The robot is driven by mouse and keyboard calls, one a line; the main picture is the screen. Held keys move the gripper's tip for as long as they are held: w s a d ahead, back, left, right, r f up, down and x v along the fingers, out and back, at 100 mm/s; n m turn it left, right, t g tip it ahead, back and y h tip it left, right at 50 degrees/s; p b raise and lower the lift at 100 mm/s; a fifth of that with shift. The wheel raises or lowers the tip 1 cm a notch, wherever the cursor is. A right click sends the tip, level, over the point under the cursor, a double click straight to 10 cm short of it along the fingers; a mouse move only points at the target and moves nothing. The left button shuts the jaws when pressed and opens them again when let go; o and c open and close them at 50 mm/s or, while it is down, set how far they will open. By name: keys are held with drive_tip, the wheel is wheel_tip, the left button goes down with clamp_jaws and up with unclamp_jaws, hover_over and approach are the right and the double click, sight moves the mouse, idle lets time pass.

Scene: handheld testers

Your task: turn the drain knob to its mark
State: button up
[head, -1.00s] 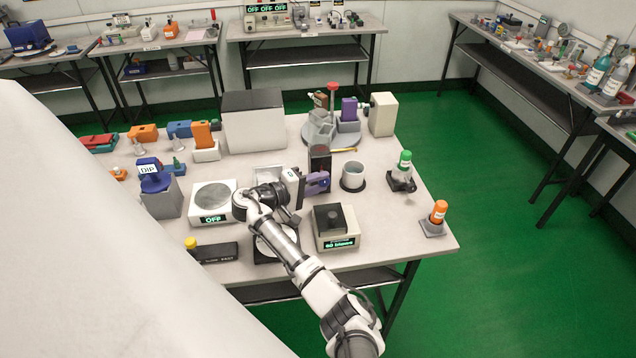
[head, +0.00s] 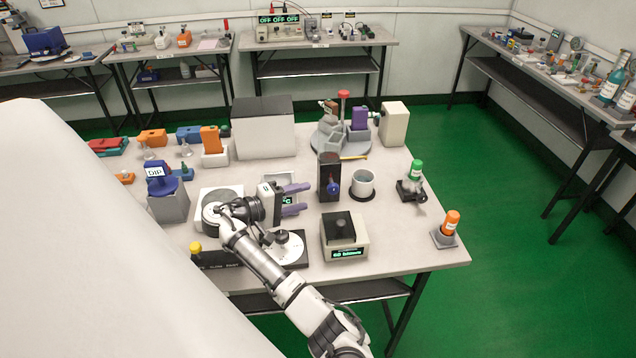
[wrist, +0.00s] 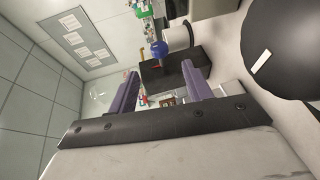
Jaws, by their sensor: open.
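A black upright box (head: 329,172) stands on the table with a small blue knob (head: 333,187) low on its face. I take this to be the drain knob; no label or mark is readable on it. In the wrist view the blue knob (wrist: 158,49) shows beyond the fingers, beside the dark box (wrist: 163,75). My gripper (head: 296,200) has purple fingers, points right toward the box, and is apart from the knob. In the wrist view its jaws (wrist: 162,88) are apart with nothing held between them.
A metal cup (head: 362,184) stands right of the box. A white dial with a black knob (head: 283,237) lies just below my gripper. A tester with a black top (head: 345,232) sits in front. A white hotplate (head: 205,205) is partly behind my arm.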

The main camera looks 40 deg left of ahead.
drive_tip(key=shift+v, duration=2.65)
